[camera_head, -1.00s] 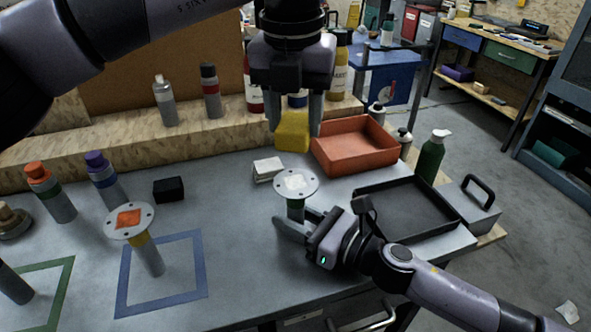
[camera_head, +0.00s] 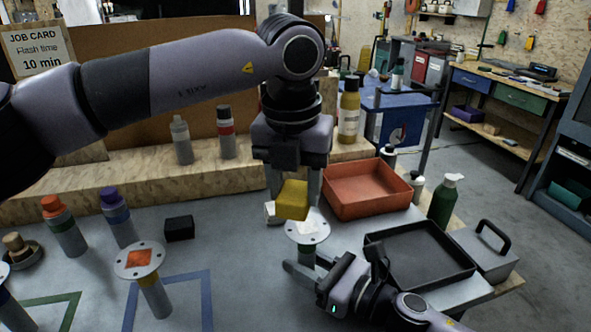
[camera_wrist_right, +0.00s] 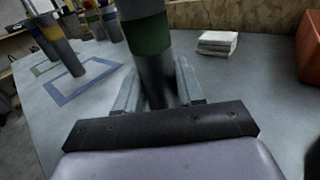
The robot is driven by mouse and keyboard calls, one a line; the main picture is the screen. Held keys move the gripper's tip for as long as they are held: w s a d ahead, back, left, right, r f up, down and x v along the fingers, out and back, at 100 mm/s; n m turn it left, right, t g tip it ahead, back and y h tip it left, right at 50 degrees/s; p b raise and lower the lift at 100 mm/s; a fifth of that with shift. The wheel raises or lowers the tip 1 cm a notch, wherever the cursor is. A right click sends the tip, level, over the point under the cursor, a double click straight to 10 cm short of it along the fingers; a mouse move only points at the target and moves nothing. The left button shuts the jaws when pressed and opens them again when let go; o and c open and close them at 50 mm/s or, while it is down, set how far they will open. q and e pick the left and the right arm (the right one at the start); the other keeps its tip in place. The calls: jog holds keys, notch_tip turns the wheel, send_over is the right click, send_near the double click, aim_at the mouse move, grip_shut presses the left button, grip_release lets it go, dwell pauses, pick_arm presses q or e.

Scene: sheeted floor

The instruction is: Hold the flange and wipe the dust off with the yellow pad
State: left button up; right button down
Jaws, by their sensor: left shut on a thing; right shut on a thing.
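The flange (camera_head: 299,235) is a round pale disk with bolt holes and a whitish patch on top, standing upright on a stem. My right gripper (camera_head: 306,271) is shut on that stem from the front. The right wrist view shows the stem (camera_wrist_right: 148,36), with a green band, between the fingers. My left gripper (camera_head: 294,190) points down and is shut on the yellow pad (camera_head: 292,201). The pad is slightly tilted and overlaps the flange's far edge in the head view; I cannot tell if they touch.
A second flange (camera_head: 128,262) with an orange patch stands left, near a blue taped square (camera_head: 207,290). A white stack (camera_wrist_right: 217,40) lies behind the held flange. An orange tray (camera_head: 368,204) and black tray (camera_head: 374,254) sit right. A black block (camera_head: 179,228) lies left.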

pick_arm(q)
jog(key=shift+f, duration=1.6)
jog(key=shift+w+d+f, duration=0.25)
jog(key=shift+d+f, duration=0.4)
jog(key=shift+d, duration=0.15)
jog(key=shift+w+d, duration=0.15)
jog(key=shift+d, duration=0.4)
jog(key=shift+w+d, duration=0.15)
jog(key=shift+d, duration=0.4)
jog(key=shift+s+a, duration=0.25)
jog(key=shift+a, duration=0.65)
jog(key=shift+s+a, duration=0.25)
jog(key=shift+a, duration=0.65)
jog(key=shift+a+r, duration=0.2)
jog(key=shift+d+r, duration=0.1)
jog(key=shift+r, duration=3.8)
jog(key=shift+f, duration=0.1)
